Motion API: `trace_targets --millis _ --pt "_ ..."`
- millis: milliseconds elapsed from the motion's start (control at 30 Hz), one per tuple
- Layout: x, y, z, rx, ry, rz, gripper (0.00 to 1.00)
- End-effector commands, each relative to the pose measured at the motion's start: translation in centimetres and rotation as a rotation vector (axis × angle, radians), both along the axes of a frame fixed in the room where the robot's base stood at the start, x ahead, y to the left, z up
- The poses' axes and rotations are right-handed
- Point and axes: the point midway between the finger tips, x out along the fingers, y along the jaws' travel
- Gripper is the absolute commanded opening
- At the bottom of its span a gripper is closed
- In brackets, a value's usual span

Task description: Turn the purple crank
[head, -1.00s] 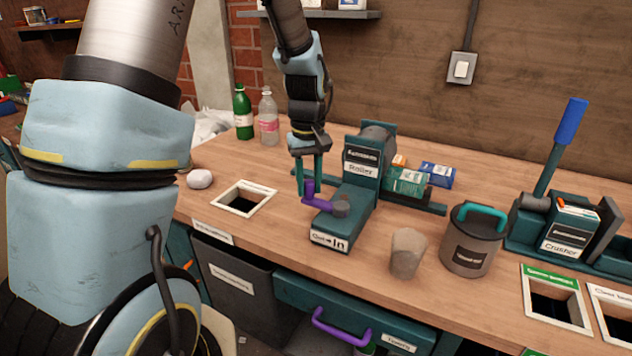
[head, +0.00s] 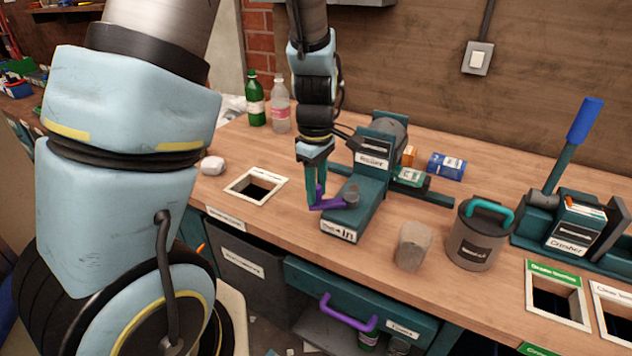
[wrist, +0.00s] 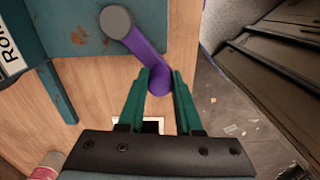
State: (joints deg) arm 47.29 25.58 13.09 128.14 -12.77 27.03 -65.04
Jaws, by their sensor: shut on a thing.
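The purple crank (head: 330,203) sits on the front left of the dark teal roller machine (head: 367,191), with a grey round hub (head: 351,198). Its arm points left from the hub in the head view, slightly toward the bench front. My gripper (head: 315,190) reaches down from above with its teal fingers shut on the upright crank handle. In the wrist view, the fingertips of my gripper (wrist: 160,78) sit on both sides of the crank's handle end (wrist: 158,82). The crank arm (wrist: 143,53) runs up and left to the hub.
A framed square opening (head: 256,187) lies left of the machine. A grey cup (head: 413,246) and a lidded pot (head: 474,236) stand to the right. A drawer with a purple handle (head: 347,317) is below the front edge. Bottles (head: 281,104) stand behind.

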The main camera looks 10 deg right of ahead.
Motion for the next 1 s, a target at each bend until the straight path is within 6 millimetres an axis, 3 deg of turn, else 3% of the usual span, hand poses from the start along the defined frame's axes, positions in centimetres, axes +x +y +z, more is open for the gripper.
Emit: trace_targets --millis 500,533,800,1000 --pt "-0.18 0.08 -0.05 0.002 0.001 0.019 0.0" --pt "-0.18 0.08 -0.05 0.001 0.0 0.018 0.35" --pt "-0.15 0.05 -0.04 0.001 -0.001 0.019 0.65" --pt "-0.13 0.02 -0.02 0.001 -0.001 0.019 0.65"
